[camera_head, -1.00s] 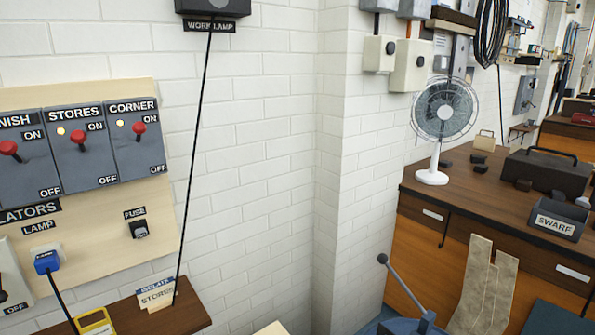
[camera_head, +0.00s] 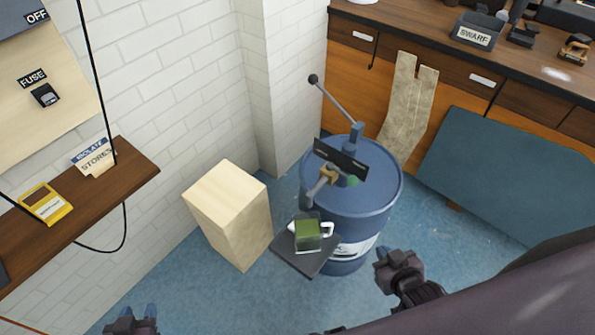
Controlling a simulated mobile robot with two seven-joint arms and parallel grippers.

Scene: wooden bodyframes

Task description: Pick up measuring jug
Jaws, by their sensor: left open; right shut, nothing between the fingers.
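The measuring jug (camera_head: 308,234) is clear with green contents and a pale handle on its right. It stands upright on a small dark square platform (camera_head: 300,257) at the front of a blue drum (camera_head: 372,210). My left gripper (camera_head: 138,311) is open at the bottom left edge, well left of the jug and apart from it. My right gripper (camera_head: 382,258) is shut and empty, to the right of the jug and apart from it.
A pump with a lever (camera_head: 335,98) and a black plate (camera_head: 341,160) tops the drum behind the jug. A pale wooden block (camera_head: 228,215) stands left of the platform. A wooden shelf (camera_head: 110,195) juts from the left wall. Blue floor (camera_head: 215,290) is clear in front.

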